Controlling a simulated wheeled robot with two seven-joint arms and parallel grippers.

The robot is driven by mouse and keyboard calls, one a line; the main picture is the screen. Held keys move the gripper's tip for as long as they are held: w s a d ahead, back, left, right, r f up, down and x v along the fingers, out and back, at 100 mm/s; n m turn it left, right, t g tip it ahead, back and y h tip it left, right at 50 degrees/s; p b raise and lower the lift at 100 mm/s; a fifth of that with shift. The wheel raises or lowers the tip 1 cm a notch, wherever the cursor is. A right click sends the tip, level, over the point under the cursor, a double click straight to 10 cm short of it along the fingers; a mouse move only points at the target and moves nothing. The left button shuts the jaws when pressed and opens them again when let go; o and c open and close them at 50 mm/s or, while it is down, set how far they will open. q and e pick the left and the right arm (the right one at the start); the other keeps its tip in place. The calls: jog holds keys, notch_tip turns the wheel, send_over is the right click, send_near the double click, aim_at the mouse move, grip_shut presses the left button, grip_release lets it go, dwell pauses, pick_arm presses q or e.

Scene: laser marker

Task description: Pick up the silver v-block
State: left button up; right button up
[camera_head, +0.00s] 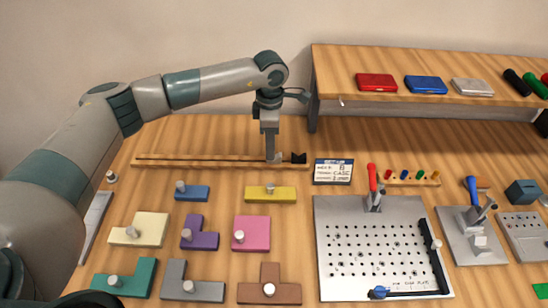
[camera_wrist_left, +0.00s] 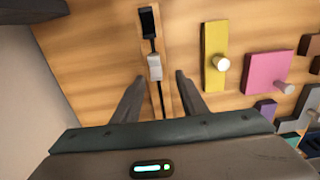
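The silver v-block (camera_head: 278,156) is a small light-grey block on the slotted wooden rail (camera_head: 200,161) at the back of the table. In the left wrist view the silver v-block (camera_wrist_left: 154,67) sits over the dark slot. My left gripper (camera_head: 270,158) points down at the rail, just left of the block and partly over it. In the left wrist view its two fingers (camera_wrist_left: 159,78) are spread, with the block near and between the tips. I cannot tell the exact height gap. My right gripper is not in view.
A black block (camera_head: 299,158) stands at the rail's right end, close to the silver one. Coloured knobbed pieces such as the yellow bar (camera_head: 284,194) lie in front. A holed metal plate (camera_head: 385,235) is at right. A raised shelf (camera_head: 440,60) stands behind.

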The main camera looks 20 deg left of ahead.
pick_arm(q)
jog(key=shift+w+a+f+p, duration=0.15)
jog(key=shift+f+p, duration=0.45)
jog(key=shift+p, duration=0.25)
jog(key=f+p, duration=0.1)
jog(key=f, duration=0.2)
jog(key=shift+w+p, duration=0.2)
jog(key=shift+p, duration=0.15)
jog(key=shift+a+f, duration=0.1)
jog(key=shift+f, duration=0.4)
grip_shut()
